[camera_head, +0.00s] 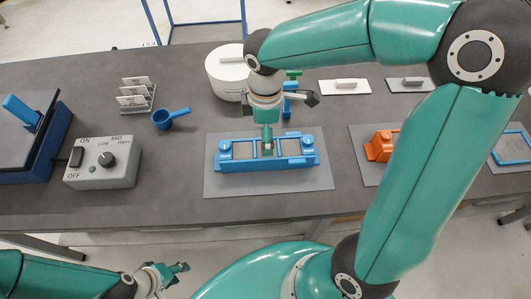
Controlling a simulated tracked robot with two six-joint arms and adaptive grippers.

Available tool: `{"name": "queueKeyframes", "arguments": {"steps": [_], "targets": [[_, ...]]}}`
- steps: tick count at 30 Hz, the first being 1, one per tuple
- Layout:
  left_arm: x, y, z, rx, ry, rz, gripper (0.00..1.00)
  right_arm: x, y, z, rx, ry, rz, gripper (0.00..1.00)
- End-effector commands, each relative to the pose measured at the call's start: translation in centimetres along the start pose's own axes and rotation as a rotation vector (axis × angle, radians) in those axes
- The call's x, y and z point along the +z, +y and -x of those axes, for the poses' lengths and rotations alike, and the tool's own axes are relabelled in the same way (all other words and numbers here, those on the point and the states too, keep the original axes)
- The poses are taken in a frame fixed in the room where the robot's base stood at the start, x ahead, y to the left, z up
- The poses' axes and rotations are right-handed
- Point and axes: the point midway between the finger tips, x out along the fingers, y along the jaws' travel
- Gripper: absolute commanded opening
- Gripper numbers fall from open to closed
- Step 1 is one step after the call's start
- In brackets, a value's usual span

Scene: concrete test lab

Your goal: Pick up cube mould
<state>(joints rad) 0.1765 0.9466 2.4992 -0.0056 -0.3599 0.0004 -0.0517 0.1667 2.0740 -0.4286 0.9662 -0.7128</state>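A long blue mould (235,165) with crosswise dividers lies on a grey mat (215,187) in the middle of the bench. My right gripper (267,146) points down over the middle of this mould, its tip at the dividers. Its fingers are seen from above, so I cannot tell whether they are closed or touching the mould. A smaller orange mould (380,146) stands on another mat to the right, partly hidden by my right arm. My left gripper (179,275) is open and empty at the bottom left, in front of the bench.
A grey control box (103,168) with a knob, a blue scoop (168,117), a white rack (136,96) and a white round container (226,74) stand on the bench. Two trowel-like tools (345,87) lie at the back right. A blue-framed item (512,147) is at the far right.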

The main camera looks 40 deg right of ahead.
Motion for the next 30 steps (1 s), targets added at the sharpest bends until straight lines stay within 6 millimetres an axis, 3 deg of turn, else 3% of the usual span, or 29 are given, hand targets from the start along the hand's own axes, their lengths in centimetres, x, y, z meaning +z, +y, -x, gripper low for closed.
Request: {"name": "queueKeyframes", "arguments": {"steps": [3,11,20,29,30], "targets": [[0.0,0.0,0.0,0.000,0.000,0.000,0.40,0.1,0.0,-1.7,-0.002,-0.003,-0.001,1.00],[0.0,0.1,0.1,0.000,0.001,0.000,0.40,0.2,0.0,-3.3,-0.002,-0.002,-0.002,1.00],[0.0,0.2,0.5,0.000,0.001,0.000,0.40,0.4,0.1,-7.2,-0.001,-0.001,-0.003,1.00],[0.0,0.2,0.5,0.000,0.000,0.000,0.40,0.4,0.1,-7.7,0.001,0.000,-0.003,1.00],[0.0,0.2,0.5,0.000,0.000,0.000,0.40,0.4,0.1,-7.7,0.001,0.000,-0.003,0.93]]}}
